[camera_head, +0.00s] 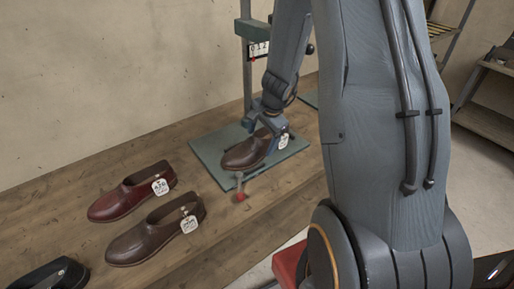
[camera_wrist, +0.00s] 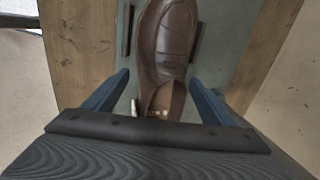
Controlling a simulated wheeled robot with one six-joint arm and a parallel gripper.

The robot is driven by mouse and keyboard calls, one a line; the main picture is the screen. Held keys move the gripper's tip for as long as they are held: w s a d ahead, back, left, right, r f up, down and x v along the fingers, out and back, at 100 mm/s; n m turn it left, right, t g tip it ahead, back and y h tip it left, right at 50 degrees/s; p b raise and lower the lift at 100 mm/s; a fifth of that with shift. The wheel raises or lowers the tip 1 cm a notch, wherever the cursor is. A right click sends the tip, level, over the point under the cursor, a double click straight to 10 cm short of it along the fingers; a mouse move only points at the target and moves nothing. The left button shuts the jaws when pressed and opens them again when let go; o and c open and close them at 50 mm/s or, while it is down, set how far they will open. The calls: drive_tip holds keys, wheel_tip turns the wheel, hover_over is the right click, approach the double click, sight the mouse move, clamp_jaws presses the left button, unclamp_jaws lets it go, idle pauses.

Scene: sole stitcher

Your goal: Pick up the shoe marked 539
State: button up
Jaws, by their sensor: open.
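A dark brown shoe (camera_head: 246,152) lies on a green plate (camera_head: 211,157) on the bench. A white tag (camera_head: 284,141) hangs at its heel; I cannot read its number. My gripper (camera_head: 270,137) is open and low over this shoe's heel end. In the wrist view the shoe (camera_wrist: 165,45) lies between the two blue fingers of my gripper (camera_wrist: 158,78), toe pointing away. Gaps show beside the heel. A reddish shoe (camera_head: 132,193) and a brown shoe (camera_head: 155,232) stand farther left, each with a tag too small to read surely.
A black shoe (camera_head: 52,274) is at the bottom left corner. A small red knob (camera_head: 240,196) is at the plate's front edge. Bare bench wood (camera_head: 225,222) lies in front. Shelves (camera_head: 488,115) stand at right.

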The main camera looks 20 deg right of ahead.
drive_tip(key=x, duration=0.3)
drive_tip(key=shift+f+b, duration=0.2)
drive_tip(key=shift+b, duration=0.2)
drive_tip(key=c, duration=1.1)
drive_tip(key=shift+r, duration=0.2)
